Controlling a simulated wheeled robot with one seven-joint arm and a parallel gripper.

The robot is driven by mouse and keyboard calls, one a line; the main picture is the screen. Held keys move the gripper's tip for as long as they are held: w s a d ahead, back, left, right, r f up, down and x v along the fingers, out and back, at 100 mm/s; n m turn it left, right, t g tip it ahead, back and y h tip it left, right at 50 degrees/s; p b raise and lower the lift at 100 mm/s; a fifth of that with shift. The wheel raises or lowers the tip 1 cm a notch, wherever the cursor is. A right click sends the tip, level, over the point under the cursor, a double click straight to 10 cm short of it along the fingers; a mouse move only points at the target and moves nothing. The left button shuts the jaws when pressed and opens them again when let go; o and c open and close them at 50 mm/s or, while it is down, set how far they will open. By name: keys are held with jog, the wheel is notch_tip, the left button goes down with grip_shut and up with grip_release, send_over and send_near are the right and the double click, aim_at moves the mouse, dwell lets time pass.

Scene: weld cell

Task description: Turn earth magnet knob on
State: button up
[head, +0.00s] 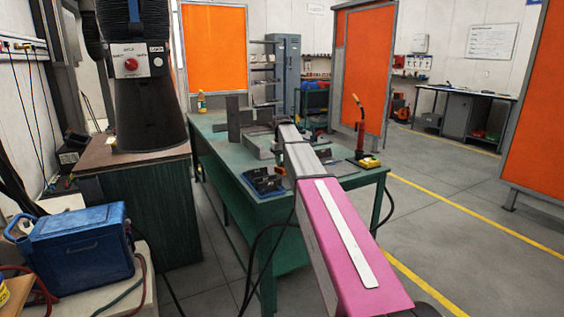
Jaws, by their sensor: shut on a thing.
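My arm reaches forward from the bottom right over the green welding table (216,140). Its far end is small and dark above the middle of the table. My gripper's fingers are hidden behind the arm, so I cannot see what is between them. I cannot clearly pick out the earth magnet or its knob. A small red part (320,137) shows just right of the arm's far end, too small to identify. Grey steel plates (234,110) stand on the table just left of the arm's far end.
A red torch (360,135) stands near a yellow item (370,162) on the table's right side. Dark blocks (265,182) lie at the near edge. A bottle (201,103) stands at the back left. A blue box (80,250) is at lower left. Floor right is open.

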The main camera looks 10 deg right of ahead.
jog(key=m, duration=0.4)
jog(key=shift+m, duration=2.2)
jog(key=o, duration=0.9)
jog(key=shift+r, duration=5.4)
